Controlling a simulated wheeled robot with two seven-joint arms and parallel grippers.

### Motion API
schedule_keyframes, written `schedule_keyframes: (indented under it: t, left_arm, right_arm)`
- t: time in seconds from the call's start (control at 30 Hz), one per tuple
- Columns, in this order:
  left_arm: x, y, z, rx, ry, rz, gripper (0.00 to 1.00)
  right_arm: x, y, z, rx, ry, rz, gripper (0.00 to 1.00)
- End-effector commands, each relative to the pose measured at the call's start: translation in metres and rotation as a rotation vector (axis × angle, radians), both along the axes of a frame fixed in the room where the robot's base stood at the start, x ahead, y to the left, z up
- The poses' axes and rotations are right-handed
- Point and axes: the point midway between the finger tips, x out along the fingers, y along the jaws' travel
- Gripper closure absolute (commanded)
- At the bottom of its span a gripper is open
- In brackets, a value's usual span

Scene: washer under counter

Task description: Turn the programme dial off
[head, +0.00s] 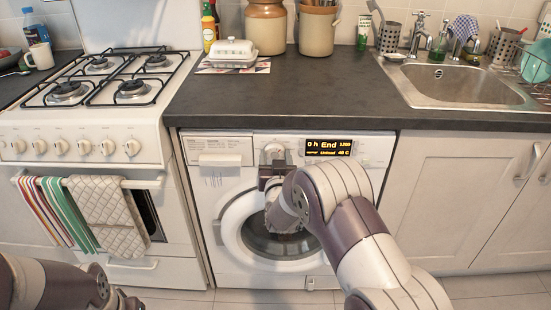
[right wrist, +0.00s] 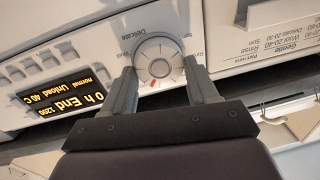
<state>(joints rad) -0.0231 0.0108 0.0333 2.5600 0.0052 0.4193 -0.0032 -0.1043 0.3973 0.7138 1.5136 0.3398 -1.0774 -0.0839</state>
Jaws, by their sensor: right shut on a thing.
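The programme dial (head: 274,149) is a round white and grey knob on the front panel of the white washer (head: 213,218). In the right wrist view the dial (right wrist: 158,58) has a ring of labels around it, including "Delicate", and a red-orange mark on its rim towards the gripper. My right gripper (head: 272,160) is at the dial. Its fingers (right wrist: 158,72) are on either side of the knob, shut on it. The display (head: 328,147) beside the dial is lit and reads "0 h End 1200" and "Unload 40 C". My left arm shows at the lower left; its gripper is out of frame.
The washer's round door (head: 232,238) is below the dial, partly hidden by my right arm. The dark counter (head: 300,95) overhangs the panel. A gas cooker (head: 85,140) with hanging towels stands left. A sink (head: 465,88) and white cupboards (head: 455,195) are right.

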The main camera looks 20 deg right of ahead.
Motion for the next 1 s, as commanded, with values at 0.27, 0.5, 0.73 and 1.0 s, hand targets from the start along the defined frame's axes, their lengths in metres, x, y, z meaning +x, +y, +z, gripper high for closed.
schedule_keyframes:
  t: [0.27, 0.5, 0.73, 1.0]
  left_arm:
    - [0.000, 0.000, 0.011, 0.000, 0.000, 0.000, 0.57]
    - [0.000, 0.000, 0.023, 0.000, 0.000, 0.000, 0.57]
    - [0.000, 0.000, 0.032, 0.000, 0.000, 0.000, 0.57]
    - [0.000, 0.000, 0.038, 0.000, 0.000, 0.000, 0.57]
  right_arm:
    - [0.000, 0.001, 0.002, -0.152, 0.047, 0.002, 0.72]
    - [0.000, 0.002, 0.002, -0.338, 0.102, 0.001, 0.72]
    - [0.000, 0.003, 0.001, -0.491, 0.145, 0.002, 0.72]
    - [0.000, 0.003, 0.000, -0.605, 0.179, 0.002, 0.72]
